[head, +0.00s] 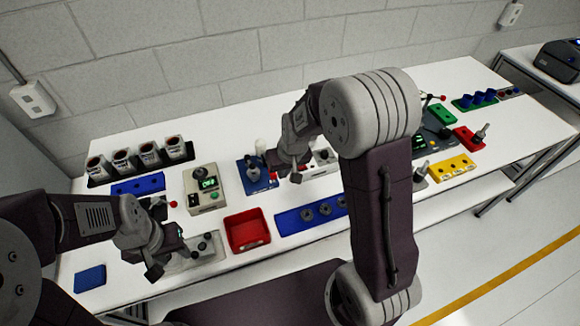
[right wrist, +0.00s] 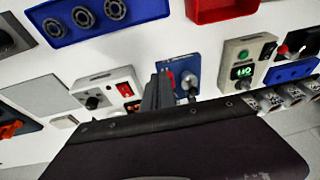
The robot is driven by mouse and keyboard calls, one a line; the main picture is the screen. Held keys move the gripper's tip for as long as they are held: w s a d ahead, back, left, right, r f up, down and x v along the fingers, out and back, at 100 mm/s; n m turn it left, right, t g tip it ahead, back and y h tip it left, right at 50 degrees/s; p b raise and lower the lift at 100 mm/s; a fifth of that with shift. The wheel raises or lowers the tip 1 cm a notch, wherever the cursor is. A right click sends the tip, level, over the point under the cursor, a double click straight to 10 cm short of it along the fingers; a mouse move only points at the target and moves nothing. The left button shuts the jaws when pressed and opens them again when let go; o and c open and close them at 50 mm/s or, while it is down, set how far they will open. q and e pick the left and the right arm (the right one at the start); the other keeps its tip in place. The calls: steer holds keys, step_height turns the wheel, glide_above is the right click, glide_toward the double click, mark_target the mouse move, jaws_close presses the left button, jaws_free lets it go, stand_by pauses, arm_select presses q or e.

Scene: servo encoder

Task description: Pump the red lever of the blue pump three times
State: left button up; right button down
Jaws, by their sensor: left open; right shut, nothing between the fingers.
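The blue pump (head: 250,184) stands on the white table, left of the middle in the head view, with a pale upright cylinder on it. A small red part (head: 272,175), seemingly its lever, shows at its right side beside my right gripper. My right gripper (head: 291,172) is shut and empty, close to the pump's right side; I cannot tell whether it touches the lever. In the right wrist view the blue base (right wrist: 188,66) lies just beyond the dark fingers (right wrist: 158,92), which hide part of it. My left gripper (head: 160,262) is open at the front left, by a grey box with knobs.
A box with a green display (head: 203,190) stands left of the pump. A red tray (head: 246,231) and a blue plate with rings (head: 300,219) lie in front. A grey box with a red switch (right wrist: 112,92) is beside the pump. Several cups stand at the back left.

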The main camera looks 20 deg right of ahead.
arm_select(q)
steer(key=shift+w+a+f, duration=0.15)
steer(key=shift+w+f, duration=0.15)
steer(key=shift+f, duration=0.1)
arm_select(e)
steer(key=s+r, duration=0.3)
steer(key=r, duration=0.2)
steer(key=shift+s+d, duration=0.15)
arm_select(q)
steer(key=shift+w, duration=0.1)
arm_select(e)
steer(key=shift+r, duration=0.1)
steer(key=w+r+p, duration=0.3)
steer(key=w+r, duration=0.2)
steer(key=x, duration=0.4)
steer(key=p+x, duration=0.1)
steer(key=x, duration=0.4)
steer(key=p+x, duration=0.1)
steer(key=x, duration=0.3)
steer(key=shift+s+a+f, duration=0.15)
steer(key=shift+a+f, duration=0.2)
arm_select(q)
step_height(320, 180, up, 6)
steer(key=shift+f, duration=0.25)
